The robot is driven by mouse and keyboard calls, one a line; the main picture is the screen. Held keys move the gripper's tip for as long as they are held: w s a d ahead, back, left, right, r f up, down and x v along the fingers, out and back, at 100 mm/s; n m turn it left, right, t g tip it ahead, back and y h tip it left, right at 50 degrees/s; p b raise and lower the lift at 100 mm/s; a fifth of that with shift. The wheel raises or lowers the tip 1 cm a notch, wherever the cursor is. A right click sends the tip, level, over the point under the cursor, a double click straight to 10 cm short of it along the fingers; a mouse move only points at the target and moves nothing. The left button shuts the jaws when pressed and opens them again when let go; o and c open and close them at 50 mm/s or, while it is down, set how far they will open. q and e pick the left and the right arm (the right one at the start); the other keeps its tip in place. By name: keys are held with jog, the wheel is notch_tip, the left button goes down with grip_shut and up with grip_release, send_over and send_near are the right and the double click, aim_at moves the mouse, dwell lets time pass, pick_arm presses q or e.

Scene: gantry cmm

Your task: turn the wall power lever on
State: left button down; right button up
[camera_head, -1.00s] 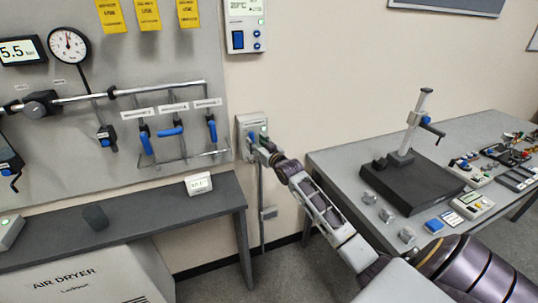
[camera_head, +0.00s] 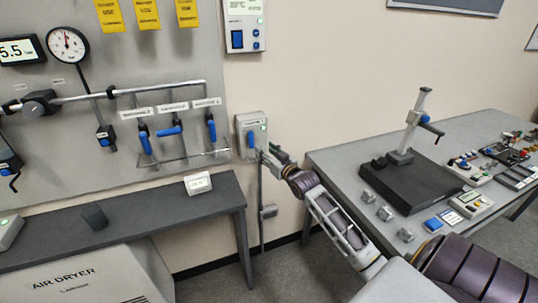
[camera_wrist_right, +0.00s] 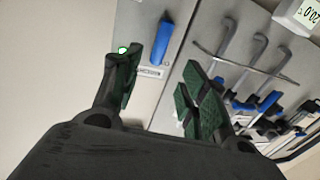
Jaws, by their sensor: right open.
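The wall power lever (camera_head: 251,140) is a small blue handle on a light grey wall box (camera_head: 244,125) with a lit green lamp, right of the pipe panel. In the head view the handle appears upright. My right gripper (camera_head: 266,153) is just below and right of the handle, apart from it. In the right wrist view my right gripper (camera_wrist_right: 160,85) is open and empty, with the blue lever (camera_wrist_right: 163,40) beyond the gap between its fingers. One finger lies near the green lamp. My left gripper is not in view.
The grey pipe panel (camera_head: 70,130) with several blue-handled valves is left of the box. A dark shelf (camera_head: 150,215) stands below it. A grey table (camera_head: 340,165) with a black-based stand (camera_head: 410,185) is at right.

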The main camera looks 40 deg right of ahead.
jog(key=shift+s, duration=0.8)
jog(key=shift+r, duration=0.1)
